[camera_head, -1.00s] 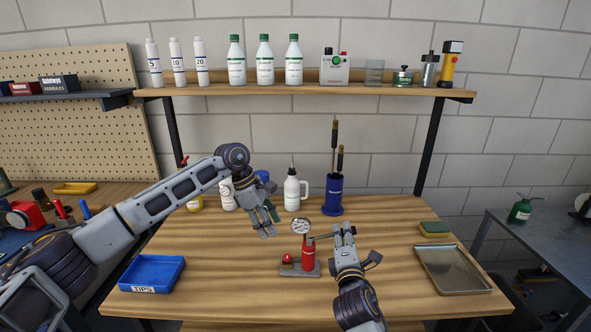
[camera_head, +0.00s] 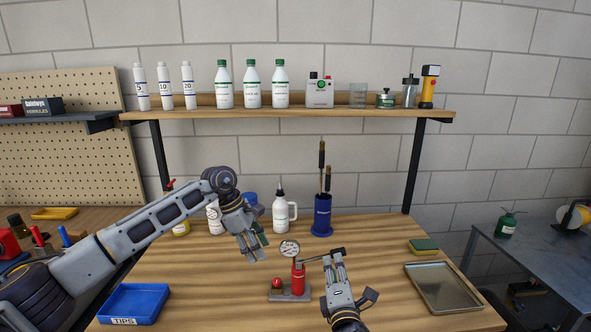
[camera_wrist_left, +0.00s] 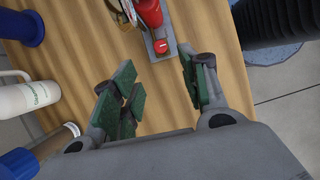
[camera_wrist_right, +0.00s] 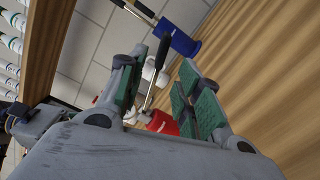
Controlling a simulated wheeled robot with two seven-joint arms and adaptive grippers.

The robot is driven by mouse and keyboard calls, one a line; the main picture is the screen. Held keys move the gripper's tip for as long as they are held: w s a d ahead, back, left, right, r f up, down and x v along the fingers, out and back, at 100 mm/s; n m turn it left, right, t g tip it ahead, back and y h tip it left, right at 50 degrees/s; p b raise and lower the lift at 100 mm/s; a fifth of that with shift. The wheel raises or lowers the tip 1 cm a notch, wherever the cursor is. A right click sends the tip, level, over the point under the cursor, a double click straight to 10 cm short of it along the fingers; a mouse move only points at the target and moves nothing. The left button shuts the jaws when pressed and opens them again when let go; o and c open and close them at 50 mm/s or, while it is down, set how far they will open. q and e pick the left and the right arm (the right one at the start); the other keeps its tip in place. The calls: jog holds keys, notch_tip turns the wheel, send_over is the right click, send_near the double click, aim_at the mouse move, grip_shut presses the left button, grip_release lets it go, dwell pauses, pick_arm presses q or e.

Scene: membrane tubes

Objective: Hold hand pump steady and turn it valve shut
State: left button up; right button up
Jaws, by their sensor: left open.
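The hand pump stands on the bench with a red cylinder (camera_head: 298,278), a round white gauge (camera_head: 289,249) and a grey base (camera_head: 290,296). A small red valve knob (camera_head: 277,283) sits on the base, left of the cylinder; it shows in the left wrist view (camera_wrist_left: 161,45). The pump's lever (camera_head: 314,260) reaches right to my right gripper (camera_head: 336,257). In the right wrist view the right jaws (camera_wrist_right: 158,82) are open, with the lever seen between them; contact is unclear. My left gripper (camera_head: 252,250) is open and empty, above and left of the pump.
A white bottle (camera_head: 280,212) and a blue brush holder (camera_head: 322,214) stand behind the pump. A blue tray (camera_head: 136,303) lies left, a metal tray (camera_head: 444,286) and a sponge (camera_head: 424,246) right. The bench around the pump is mostly clear.

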jog(key=s, duration=0.7)
jog(key=shift+s, duration=0.25)
jog(key=shift+s, duration=0.1)
dwell(0.5)
